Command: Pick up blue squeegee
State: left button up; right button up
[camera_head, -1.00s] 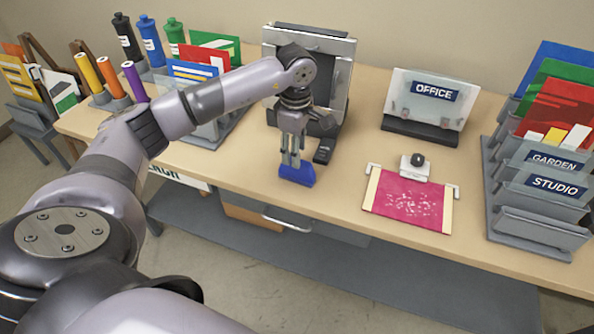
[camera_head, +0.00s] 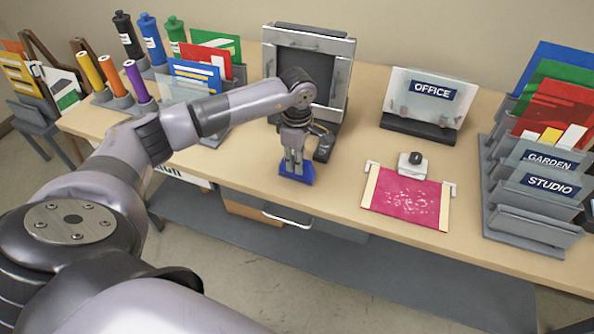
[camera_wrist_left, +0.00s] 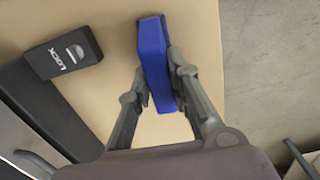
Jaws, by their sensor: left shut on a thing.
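The blue squeegee (camera_head: 297,177) is at the front part of the table, below my left gripper (camera_head: 293,162). It also shows in the left wrist view (camera_wrist_left: 153,55), where it lies between the two fingers of my left gripper (camera_wrist_left: 160,88). The fingers are closed on its sides. I cannot tell whether the squeegee touches the tabletop. My right gripper is in neither view.
A grey press (camera_head: 312,70) stands behind the gripper, with a dark block marked LOCK (camera_wrist_left: 62,52) beside it. A pink panel (camera_head: 407,198) lies to the right. Bottles and coloured rolls stand at left, card racks (camera_head: 535,225) at right.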

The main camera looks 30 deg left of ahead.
pick_arm(q)
grip_shut()
jog(key=shift+r, duration=0.1)
jog(key=shift+w+r, duration=0.1)
jog(key=shift+r, duration=0.35)
notch_tip(320, 180, up, 19)
jog(key=b, duration=0.3)
grip_release()
grip_shut()
